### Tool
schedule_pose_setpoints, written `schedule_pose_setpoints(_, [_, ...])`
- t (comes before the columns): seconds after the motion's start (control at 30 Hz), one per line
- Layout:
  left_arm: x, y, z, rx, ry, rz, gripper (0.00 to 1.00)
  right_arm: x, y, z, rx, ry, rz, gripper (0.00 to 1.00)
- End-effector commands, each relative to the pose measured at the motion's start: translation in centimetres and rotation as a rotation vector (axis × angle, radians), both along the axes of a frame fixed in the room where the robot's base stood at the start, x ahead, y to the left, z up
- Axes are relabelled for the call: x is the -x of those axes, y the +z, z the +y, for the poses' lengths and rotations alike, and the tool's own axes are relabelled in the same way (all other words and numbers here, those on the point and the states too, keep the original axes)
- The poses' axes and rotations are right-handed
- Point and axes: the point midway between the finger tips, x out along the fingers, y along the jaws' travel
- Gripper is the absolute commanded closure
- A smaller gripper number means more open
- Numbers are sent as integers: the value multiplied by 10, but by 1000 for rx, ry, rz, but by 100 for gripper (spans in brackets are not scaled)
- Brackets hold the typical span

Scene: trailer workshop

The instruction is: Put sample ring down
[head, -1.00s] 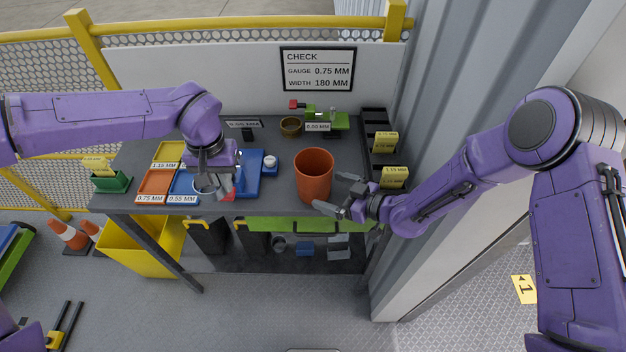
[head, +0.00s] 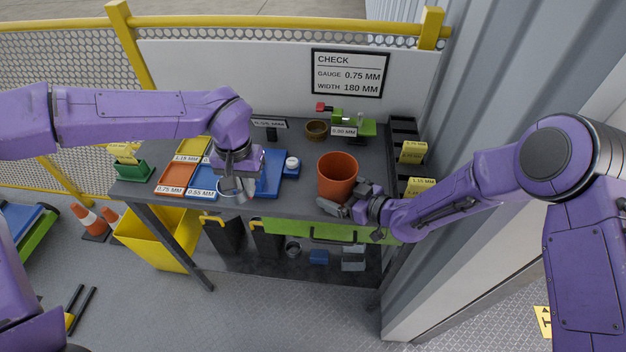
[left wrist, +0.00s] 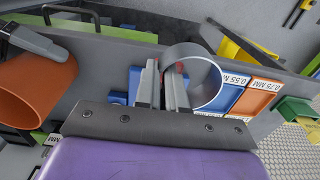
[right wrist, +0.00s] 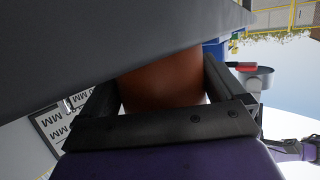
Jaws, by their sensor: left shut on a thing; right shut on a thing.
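The sample ring, a thin grey metal band (head: 236,190), is at the table's front edge by the blue trays. It also shows in the left wrist view (left wrist: 212,75). My left gripper (head: 232,178) is shut on the ring's wall, one finger on each side. I cannot tell whether the ring touches anything beneath it. My right gripper (head: 349,197) is shut on the orange pot (head: 337,172) low at its side; the pot also fills the space between the fingers in the right wrist view (right wrist: 165,82). The pot looks upright at the table's front edge.
An orange tray (head: 170,177) labelled 0.75 MM and a blue tray (head: 202,182) labelled 0.55 stand left of the ring. A blue block (head: 270,172) and a small white-topped item (head: 292,163) lie right of it. A brass bowl (head: 316,129) stands behind.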

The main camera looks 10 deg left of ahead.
Motion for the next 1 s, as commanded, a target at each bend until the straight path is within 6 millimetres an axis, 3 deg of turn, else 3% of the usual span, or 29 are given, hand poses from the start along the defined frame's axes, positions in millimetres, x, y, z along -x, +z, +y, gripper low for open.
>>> schedule_pose_setpoints(0.13, [-5, 3, -2, -1, 11, -1, 100, 0, 0, 0, 0, 0, 0, 21])
schedule_pose_setpoints(0.27, [-34, 21, -16, -2, 74, -4, 100, 0, 0, 0, 0, 0, 0, 21])
schedule_pose_setpoints(0.37, [-65, 45, -46, -2, 150, -5, 100, 0, 0, 0, 0, 0, 0, 21])
schedule_pose_setpoints(0.5, [-91, 80, -109, 0, 253, -2, 100, 0, 0, 0, 0, 0, 0, 21])
schedule_pose_setpoints(0.6, [-96, 100, -155, 0, 309, 0, 100, 0, 0, 0, 1, 0, 1, 21])
schedule_pose_setpoints(0.73, [-94, 116, -200, 1, 355, 1, 100, 0, -1, 0, 0, 0, 1, 21])
schedule_pose_setpoints(0.83, [-91, 122, -219, 1, 374, 1, 100, 0, -1, 0, 0, 0, 1, 21])
schedule_pose_setpoints(1.0, [-89, 119, -226, -1, 383, 2, 100, 0, -1, 0, 0, 0, 1, 21])
